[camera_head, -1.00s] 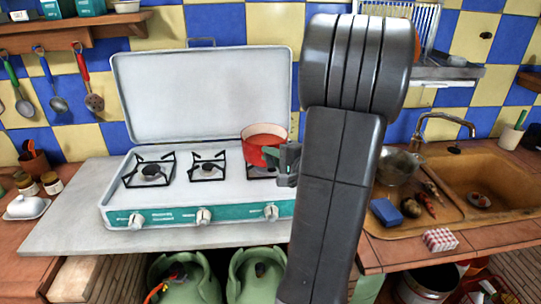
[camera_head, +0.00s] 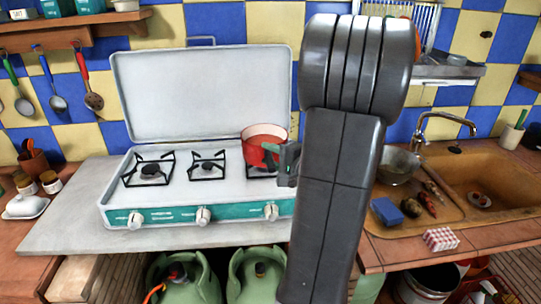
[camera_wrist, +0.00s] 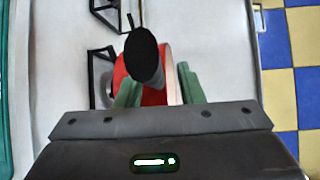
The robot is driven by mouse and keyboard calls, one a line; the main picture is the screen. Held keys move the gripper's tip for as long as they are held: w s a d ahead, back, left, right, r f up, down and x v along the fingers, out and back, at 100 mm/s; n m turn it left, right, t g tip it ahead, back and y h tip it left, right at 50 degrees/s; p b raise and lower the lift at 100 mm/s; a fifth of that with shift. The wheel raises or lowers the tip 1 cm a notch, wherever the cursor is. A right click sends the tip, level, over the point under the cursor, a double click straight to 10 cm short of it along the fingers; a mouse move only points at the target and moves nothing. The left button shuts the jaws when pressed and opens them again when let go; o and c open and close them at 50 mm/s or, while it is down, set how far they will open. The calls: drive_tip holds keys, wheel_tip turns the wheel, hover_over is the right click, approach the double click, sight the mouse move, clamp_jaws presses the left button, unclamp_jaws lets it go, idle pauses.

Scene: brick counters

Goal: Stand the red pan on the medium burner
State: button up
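The red pan (camera_head: 256,132), with a pale inside, is at the right-hand burner (camera_head: 258,172) of the stove. I cannot tell whether it rests there or is slightly raised. In the wrist view the pan (camera_wrist: 167,62) lies beyond my fingers, with its dark handle (camera_wrist: 145,58) pointing toward the camera. In the head view my gripper (camera_head: 274,152) is at the pan's near right side. The middle burner (camera_head: 207,167) and left burner (camera_head: 150,171) are bare.
The stove's raised lid (camera_head: 200,95) stands behind the burners. Knobs (camera_head: 203,215) line its front. A sink (camera_head: 490,190) with a metal bowl (camera_head: 397,166) is at the right. Free counter (camera_head: 75,215) lies left of the stove. My arm hides the area right of the stove.

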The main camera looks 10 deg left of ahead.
drive_tip(key=shift+r+p, duration=0.4)
drive_tip(key=shift+r, duration=0.1)
drive_tip(key=f+b+v, duration=0.1)
drive_tip(key=b+v, duration=0.1)
drive_tip(key=v, duration=1)
drive_tip(key=shift+r, duration=0.25)
idle(1.4)
